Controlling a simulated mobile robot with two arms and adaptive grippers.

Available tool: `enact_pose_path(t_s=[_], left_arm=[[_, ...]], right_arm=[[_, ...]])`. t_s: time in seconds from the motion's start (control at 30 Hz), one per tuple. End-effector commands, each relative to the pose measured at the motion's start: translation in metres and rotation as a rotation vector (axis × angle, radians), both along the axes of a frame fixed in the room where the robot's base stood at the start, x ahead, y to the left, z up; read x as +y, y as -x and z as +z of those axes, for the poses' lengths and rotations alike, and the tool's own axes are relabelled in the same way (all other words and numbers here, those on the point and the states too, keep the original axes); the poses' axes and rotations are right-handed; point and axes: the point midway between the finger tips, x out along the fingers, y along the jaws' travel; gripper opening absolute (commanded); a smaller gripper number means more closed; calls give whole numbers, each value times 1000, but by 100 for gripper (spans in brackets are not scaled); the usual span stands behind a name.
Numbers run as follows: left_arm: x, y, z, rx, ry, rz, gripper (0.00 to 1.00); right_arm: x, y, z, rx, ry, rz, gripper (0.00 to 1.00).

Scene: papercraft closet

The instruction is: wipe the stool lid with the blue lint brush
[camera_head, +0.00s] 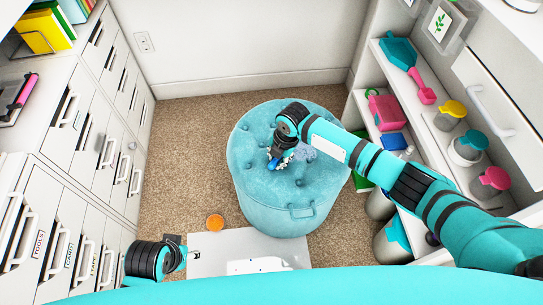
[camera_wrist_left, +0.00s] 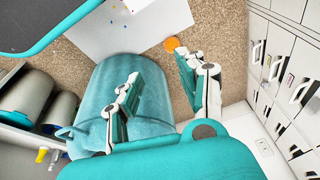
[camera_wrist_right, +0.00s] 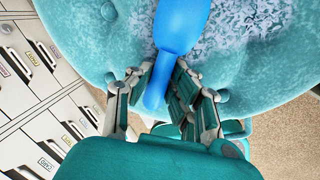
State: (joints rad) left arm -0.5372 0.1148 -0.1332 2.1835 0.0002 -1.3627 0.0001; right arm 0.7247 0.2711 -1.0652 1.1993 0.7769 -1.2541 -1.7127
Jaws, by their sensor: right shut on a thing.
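The stool lid (camera_head: 320,176) is the round teal tufted top of the stool (camera_head: 285,205) in the middle of the floor. A greyish patch of lint (camera_head: 304,152) lies on it right of my right gripper, and shows in the right wrist view (camera_wrist_right: 240,30). My right gripper (camera_head: 277,158) is over the lid, shut on the handle of the blue lint brush (camera_wrist_right: 180,30). The brush head points up over the lint in the right wrist view; its underside is hidden. My left gripper (camera_wrist_left: 155,88) is open and empty, low at the left in the head view.
A white sheet (camera_head: 235,246) and an orange round object (camera_head: 215,222) lie on the carpet before the stool. White drawers (camera_head: 85,130) line the left. A shelf (camera_head: 385,110) with scoops and jars stands right. Carpet left of the stool is free.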

Motion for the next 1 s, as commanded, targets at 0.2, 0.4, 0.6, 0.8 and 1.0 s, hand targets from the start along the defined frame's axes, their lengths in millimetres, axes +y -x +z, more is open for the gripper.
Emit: enact_pose_path(t_s=[0.2,0.4,0.6,0.8,1.0], left_arm=[[-1,-1,-16,8,0,-1,40],[-1,-2,-22,11,0,-1,40],[-1,-1,-39,21,0,-2,40],[-1,0,-49,24,-1,-3,40],[-1,0,-53,27,-1,-4,40]], right_arm=[[-13,0,1,1,1,0,0],[-21,0,0,2,1,-2,0],[-41,-1,0,0,1,-3,0],[-58,-2,-2,1,3,-2,0],[-63,-2,-3,3,3,-3,0]])
